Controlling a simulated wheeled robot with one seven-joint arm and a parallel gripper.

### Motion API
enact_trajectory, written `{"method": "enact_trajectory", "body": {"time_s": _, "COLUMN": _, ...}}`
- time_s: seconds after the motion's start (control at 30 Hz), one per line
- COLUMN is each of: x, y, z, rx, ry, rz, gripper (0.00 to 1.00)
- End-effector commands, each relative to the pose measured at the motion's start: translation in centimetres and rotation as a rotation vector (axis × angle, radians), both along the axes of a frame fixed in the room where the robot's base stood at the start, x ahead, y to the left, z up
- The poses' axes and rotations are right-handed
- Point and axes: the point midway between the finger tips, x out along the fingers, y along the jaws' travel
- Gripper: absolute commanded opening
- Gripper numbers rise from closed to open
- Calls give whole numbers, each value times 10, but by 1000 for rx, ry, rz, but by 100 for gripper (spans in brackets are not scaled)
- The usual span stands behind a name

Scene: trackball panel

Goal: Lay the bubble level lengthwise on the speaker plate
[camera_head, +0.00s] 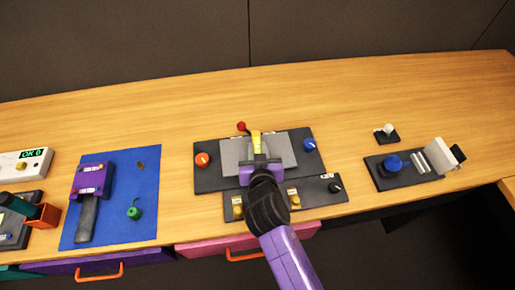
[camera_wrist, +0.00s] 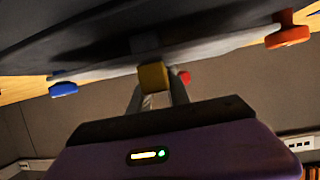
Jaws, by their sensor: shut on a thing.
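The yellow bubble level (camera_head: 256,142) is in my gripper (camera_head: 259,160), over the middle of the dark panel. In the head view it points away from me, along the line of the arm. In the wrist view its yellow end (camera_wrist: 153,78) shows between the two fingers. A grey plate (camera_head: 232,157), which looks like the speaker plate, lies under and around the level on the panel. My gripper hides part of this plate. I cannot tell whether the level touches it.
The panel (camera_head: 212,181) has an orange knob (camera_head: 201,160), a blue knob (camera_head: 310,145) and a red-balled lever (camera_head: 241,127). A smaller strip with yellow buttons (camera_head: 238,208) lies in front. A blue mat (camera_head: 120,220) is at left. Bare wood lies behind the panel.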

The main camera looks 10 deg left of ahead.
Motion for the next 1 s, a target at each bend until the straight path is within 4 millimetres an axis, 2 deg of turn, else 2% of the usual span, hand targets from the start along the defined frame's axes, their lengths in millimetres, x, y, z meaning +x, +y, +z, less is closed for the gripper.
{"method": "enact_trajectory", "body": {"time_s": 0.07, "x": 0, "y": 0, "z": 1, "rx": 0, "ry": -1, "rz": 0, "gripper": 0}}
{"method": "enact_trajectory", "body": {"time_s": 0.1, "x": 0, "y": 0, "z": 1, "rx": 0, "ry": -1, "rz": 0, "gripper": 25}}
{"method": "enact_trajectory", "body": {"time_s": 0.2, "x": 0, "y": 0, "z": 1, "rx": 0, "ry": -1, "rz": 0, "gripper": 45}}
{"method": "enact_trajectory", "body": {"time_s": 0.23, "x": 0, "y": 0, "z": 0, "rx": 0, "ry": 0, "rz": 0, "gripper": 49}}
{"method": "enact_trajectory", "body": {"time_s": 0.63, "x": -5, "y": -1, "z": 2, "rx": 0, "ry": 0, "rz": 0, "gripper": 49}}
{"method": "enact_trajectory", "body": {"time_s": 1.0, "x": -53, "y": -11, "z": 21, "rx": 0, "ry": 1, "rz": 1, "gripper": 49}}
